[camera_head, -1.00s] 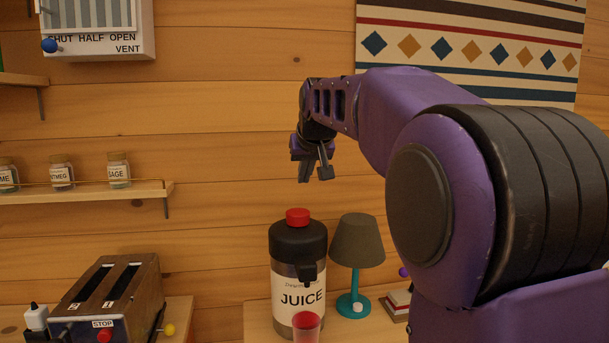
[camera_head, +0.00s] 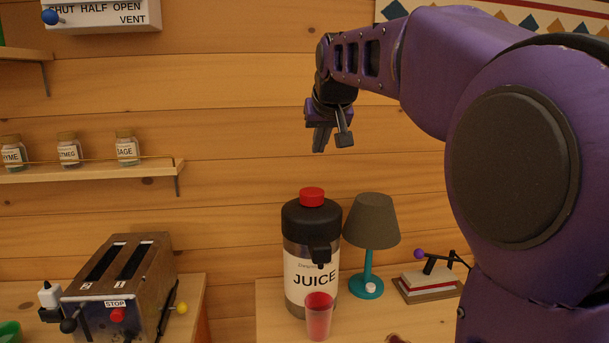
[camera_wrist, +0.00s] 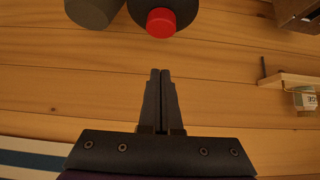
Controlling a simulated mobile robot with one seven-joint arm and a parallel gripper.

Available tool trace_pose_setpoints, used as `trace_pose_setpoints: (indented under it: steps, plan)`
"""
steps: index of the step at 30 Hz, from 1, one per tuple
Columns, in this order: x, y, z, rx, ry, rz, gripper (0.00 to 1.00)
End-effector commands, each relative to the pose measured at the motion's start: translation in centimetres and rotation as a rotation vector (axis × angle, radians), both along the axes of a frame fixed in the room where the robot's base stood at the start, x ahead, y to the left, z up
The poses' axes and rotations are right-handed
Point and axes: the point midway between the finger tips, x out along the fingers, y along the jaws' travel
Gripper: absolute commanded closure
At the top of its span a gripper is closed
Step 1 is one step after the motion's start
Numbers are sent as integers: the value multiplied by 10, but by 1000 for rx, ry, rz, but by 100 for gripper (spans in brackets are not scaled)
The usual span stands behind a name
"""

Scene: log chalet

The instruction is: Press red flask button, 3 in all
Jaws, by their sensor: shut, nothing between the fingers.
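A juice flask (camera_head: 312,262) with a black lid and a "JUICE" label stands on the wooden table. Its red button (camera_head: 312,196) sits on top of the lid and looks raised. The button also shows at the top of the wrist view (camera_wrist: 161,22). My gripper (camera_head: 331,146) is above the flask and a little to the right of the button in the head view, apart from it. Its fingers are together and empty; in the wrist view the fingertips (camera_wrist: 160,73) point toward the button with a gap between.
A toaster (camera_head: 121,285) is at left. A spice shelf (camera_head: 90,171) hangs on the wall.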

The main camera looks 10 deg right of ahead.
Motion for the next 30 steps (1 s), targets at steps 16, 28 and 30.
trace_pose_setpoints:
  steps: [16,28,30]
  plan:
    - [69,0,-69,1,4,1,100]
    - [70,0,-109,0,-1,0,100]
    - [70,0,-109,0,-1,0,100]
